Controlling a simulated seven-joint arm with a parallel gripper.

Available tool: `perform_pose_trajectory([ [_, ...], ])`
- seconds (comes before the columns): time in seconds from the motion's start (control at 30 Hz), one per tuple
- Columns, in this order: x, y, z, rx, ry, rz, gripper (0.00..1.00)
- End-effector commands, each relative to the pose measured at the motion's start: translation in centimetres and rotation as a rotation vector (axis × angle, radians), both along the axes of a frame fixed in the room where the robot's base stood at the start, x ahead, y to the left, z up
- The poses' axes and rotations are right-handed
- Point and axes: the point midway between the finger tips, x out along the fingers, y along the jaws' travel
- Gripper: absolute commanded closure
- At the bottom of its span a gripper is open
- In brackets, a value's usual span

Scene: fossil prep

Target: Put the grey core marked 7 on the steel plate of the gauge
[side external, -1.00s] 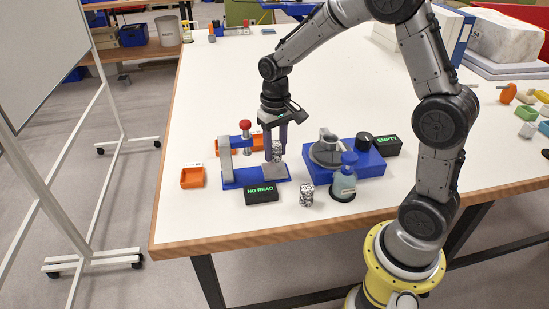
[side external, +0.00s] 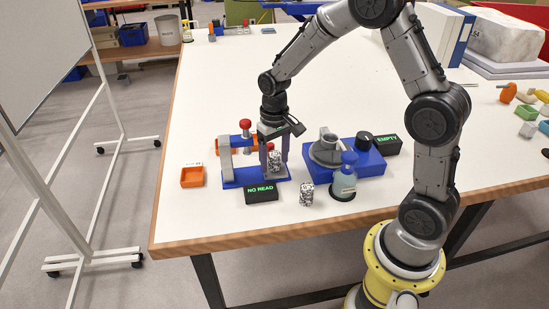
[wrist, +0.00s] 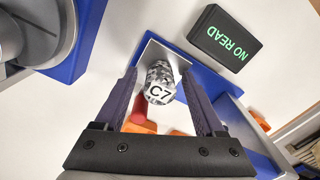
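The speckled grey core marked C7 (wrist: 160,84) stands upright on the steel plate (wrist: 150,52) of the gauge in the wrist view. In the side view the core (side external: 275,162) shows between my fingers on the plate (side external: 274,177). My gripper (side external: 274,172) is open around it; the wrist view shows a gap between the core and each finger (wrist: 160,110). The blue gauge (side external: 235,180) has a red knob (side external: 245,124), and its display (side external: 261,192) reads NO READ.
A second speckled core (side external: 307,194) stands right of the display, beside a bottle (side external: 343,182). A blue machine (side external: 368,162) stands behind them, near a sign (side external: 387,145) reading EMPTY. The table's far middle is clear.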

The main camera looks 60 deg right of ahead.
Motion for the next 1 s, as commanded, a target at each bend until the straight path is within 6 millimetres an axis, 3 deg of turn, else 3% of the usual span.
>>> perform_pose_trajectory([
  [0.27, 0.0, 0.0, 0.6, -0.001, -0.002, 0.0, 0.28],
  [0.73, 0.1, 0.0, 9.3, -0.001, -0.005, 0.0, 0.28],
  [1.0, 0.0, 0.0, 12.2, -0.001, -0.002, 0.001, 0.28],
])
